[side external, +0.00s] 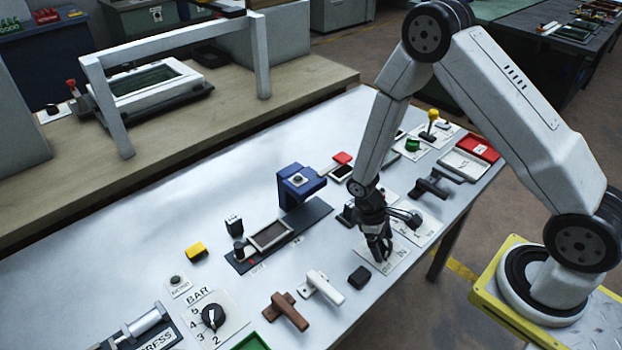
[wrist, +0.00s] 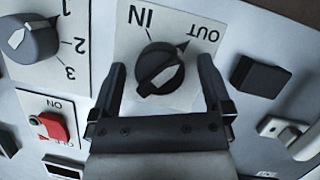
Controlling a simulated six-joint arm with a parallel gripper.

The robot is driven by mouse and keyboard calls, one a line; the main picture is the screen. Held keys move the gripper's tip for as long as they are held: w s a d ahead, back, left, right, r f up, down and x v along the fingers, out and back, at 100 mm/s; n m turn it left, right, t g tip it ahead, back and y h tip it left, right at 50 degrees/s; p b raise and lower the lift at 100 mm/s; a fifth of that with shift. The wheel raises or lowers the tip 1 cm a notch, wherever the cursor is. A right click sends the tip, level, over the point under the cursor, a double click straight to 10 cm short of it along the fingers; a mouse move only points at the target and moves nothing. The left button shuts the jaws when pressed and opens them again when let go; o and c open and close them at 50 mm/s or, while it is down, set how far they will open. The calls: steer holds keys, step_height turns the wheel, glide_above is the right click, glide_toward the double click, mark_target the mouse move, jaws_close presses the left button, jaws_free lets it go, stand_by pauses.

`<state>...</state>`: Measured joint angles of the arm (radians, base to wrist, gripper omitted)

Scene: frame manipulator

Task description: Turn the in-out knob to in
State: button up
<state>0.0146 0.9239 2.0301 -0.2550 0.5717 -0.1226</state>
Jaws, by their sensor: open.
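The in-out knob (wrist: 160,68) is a round black dial with a raised grip bar on a white plate (wrist: 125,45). In the wrist view the plate shows upside down, with IN at the upper middle and OUT at the upper right. The bar lies slanted, its right end up toward the OUT side; the exact pointer setting is hard to tell. My gripper (wrist: 161,64) is open, with one finger on each side of the knob and visible gaps to it. In the side view my gripper (side external: 378,248) points down over the plate (side external: 394,262) and hides the knob.
A numbered dial (wrist: 28,38) and a red ON switch (wrist: 53,127) lie left of the knob in the wrist view. A black block (wrist: 260,75) and white handle (wrist: 285,130) lie right. The blue stand (side external: 298,183) rises left of my gripper in the side view.

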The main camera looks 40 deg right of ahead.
steer(key=c, duration=1.3)
steer(key=shift+n, duration=0.4)
steer(key=n+h, duration=0.1)
steer(key=n, duration=0.2)
steer(key=n+t+h, duration=0.1)
steer(key=n, duration=0.2)
steer(key=shift+s+a+t, duration=0.1)
steer(key=shift+a+t, duration=0.05)
steer(key=shift+t, duration=0.15)
steer(key=n+t, duration=0.1)
steer(key=n, duration=0.2)
steer(key=shift+n+h, duration=0.4)
steer(key=shift+s+n+t, duration=0.1)
steer(key=shift+n+t, duration=0.7)
steer(key=shift+n, duration=1)
steer(key=o, duration=1.3)
